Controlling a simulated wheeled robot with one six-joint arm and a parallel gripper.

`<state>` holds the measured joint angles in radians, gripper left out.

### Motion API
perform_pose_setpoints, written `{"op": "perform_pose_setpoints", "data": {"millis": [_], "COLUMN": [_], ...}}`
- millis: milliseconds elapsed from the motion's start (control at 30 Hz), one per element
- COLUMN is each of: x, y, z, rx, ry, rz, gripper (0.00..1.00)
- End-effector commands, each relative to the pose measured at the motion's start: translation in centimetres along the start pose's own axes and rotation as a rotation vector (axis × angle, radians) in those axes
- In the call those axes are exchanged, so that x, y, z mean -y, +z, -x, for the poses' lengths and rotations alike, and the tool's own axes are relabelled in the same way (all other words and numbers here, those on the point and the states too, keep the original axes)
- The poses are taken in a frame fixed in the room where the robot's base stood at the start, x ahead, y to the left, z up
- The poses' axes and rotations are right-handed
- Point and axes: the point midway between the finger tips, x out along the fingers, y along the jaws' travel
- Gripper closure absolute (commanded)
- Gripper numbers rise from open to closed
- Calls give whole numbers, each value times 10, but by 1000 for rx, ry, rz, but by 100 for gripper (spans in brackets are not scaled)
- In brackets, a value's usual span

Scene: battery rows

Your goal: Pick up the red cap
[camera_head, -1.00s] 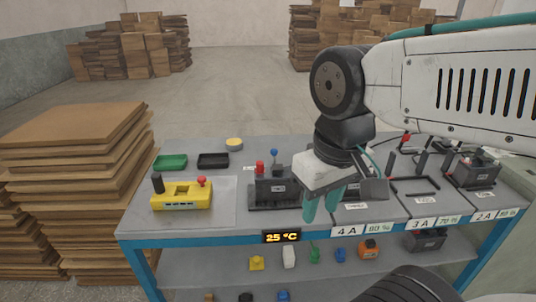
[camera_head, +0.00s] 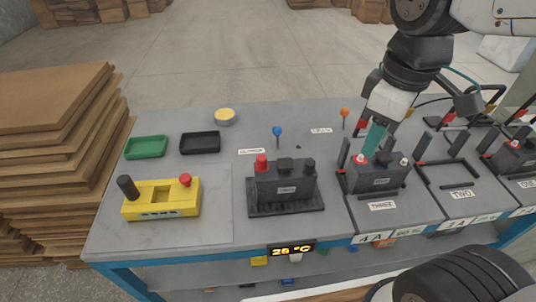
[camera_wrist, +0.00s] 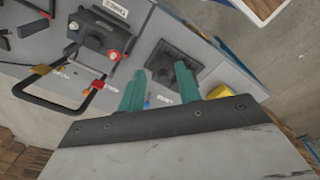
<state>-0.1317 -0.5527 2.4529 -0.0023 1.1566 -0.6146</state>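A small red cap (camera_head: 261,161) stands on the left terminal of a dark battery (camera_head: 285,188), which sits on a black base at the middle of the bench. A black cap (camera_head: 308,164) is on its right terminal. My gripper (camera_head: 372,146) hangs right of this battery, over or just behind the battery labelled THREE (camera_head: 380,180). In the wrist view my gripper (camera_wrist: 158,83) has its two green fingers apart with nothing held between them. A dark battery shape (camera_wrist: 175,62) shows beyond the fingers. I cannot make out the red cap there.
A yellow box (camera_head: 160,198) with a black knob and red button is at left. Green (camera_head: 146,147) and black (camera_head: 200,142) trays and a yellow-topped tin (camera_head: 225,116) lie behind. A blue-headed pin (camera_head: 277,131) and an orange-headed pin (camera_head: 345,111) stand at the back. Black clamp handles (camera_head: 455,145) crowd the right.

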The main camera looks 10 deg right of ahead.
Motion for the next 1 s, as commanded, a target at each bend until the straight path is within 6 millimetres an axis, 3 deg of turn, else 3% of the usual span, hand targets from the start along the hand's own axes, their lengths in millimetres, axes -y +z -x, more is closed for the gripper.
{"op": "perform_pose_setpoints", "data": {"millis": [33,300,500,700,1000], "x": [-2,8,28,41,43], "y": [-21,-125,-183,-207,-208], "z": [-5,-38,-69,-86,-118], "rx": [11,14,1,-10,-11], "ry": [-13,-61,-90,-102,-106], "rz": [187,1217,1799,2067,2100], "gripper": [66,66,66,66,66]}}
